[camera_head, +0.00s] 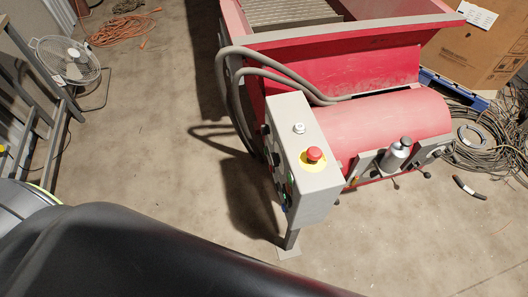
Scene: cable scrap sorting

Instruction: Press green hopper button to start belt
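A grey control box (322,192) stands on a post beside the red hopper machine (355,60). A red mushroom button (314,154) on a yellow base and a small white knob (299,128) sit on its top face. The box's left side carries several small controls seen at a steep angle. A grey ribbed surface (290,12) shows at the top of the machine. Neither gripper is in view; a dark arm part of mine fills the lower left.
Grey hoses (262,62) loop from the machine behind the box. A silver canister (397,153) is at the machine's front. Coiled cables (480,135) and a short black piece (469,187) lie right. A fan (72,60) stands far left. The concrete floor (400,245) in front is mostly clear.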

